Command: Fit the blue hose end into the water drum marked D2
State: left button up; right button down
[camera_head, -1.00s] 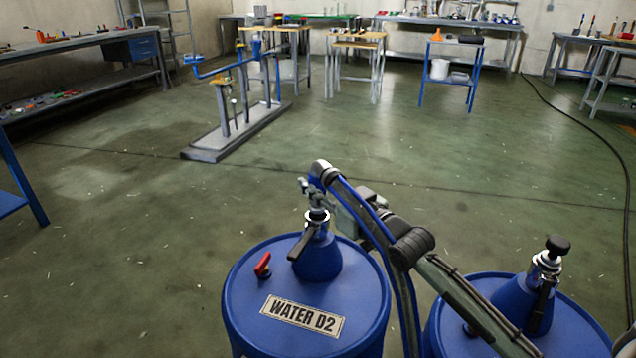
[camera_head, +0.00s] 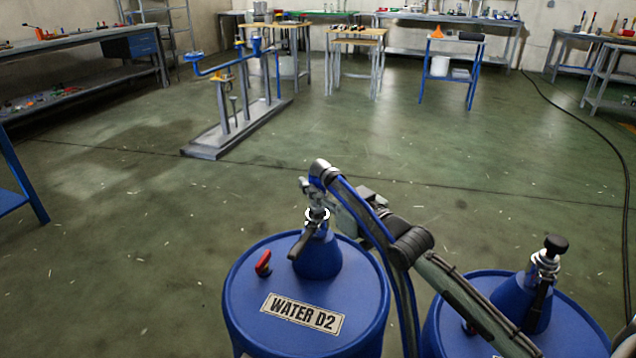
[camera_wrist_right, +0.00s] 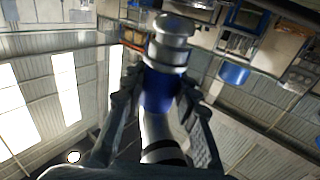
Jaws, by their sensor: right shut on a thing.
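The blue drum marked WATER D2 (camera_head: 270,290) stands at the bottom centre of the head view, with a cone-shaped neck, a black lever and a metal collar (camera_head: 317,215) on top. My right gripper (camera_head: 316,187) is directly above this collar. In the wrist view it is shut on the hose end (camera_wrist_right: 160,92), a metal fitting with a blue band between the two dark fingers. The blue hose (camera_head: 402,290) runs along my right arm and down between the drums. Whether the hose end touches the collar I cannot tell. My left gripper is out of view.
A second blue drum (camera_head: 585,335) with a black-knobbed valve (camera_head: 546,262) stands at the right. A red handle (camera_head: 263,263) sticks up from D2's lid. A pipe stand (camera_head: 236,125) and workbenches are far back. The floor left of D2 is clear.

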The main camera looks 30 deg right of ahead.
jog(key=shift+r+p, duration=0.15)
jog(key=shift+p, duration=0.2)
jog(key=shift+f+b, duration=1.15)
jog(key=shift+f, duration=1.15)
jog(key=c, duration=1.2)
grip_release()
jog(key=shift+o, duration=0.5)
jog(key=shift+f, duration=0.1)
jog(key=s+d, duration=0.2)
jog(key=s, duration=1)
jog(key=shift+w, duration=0.1)
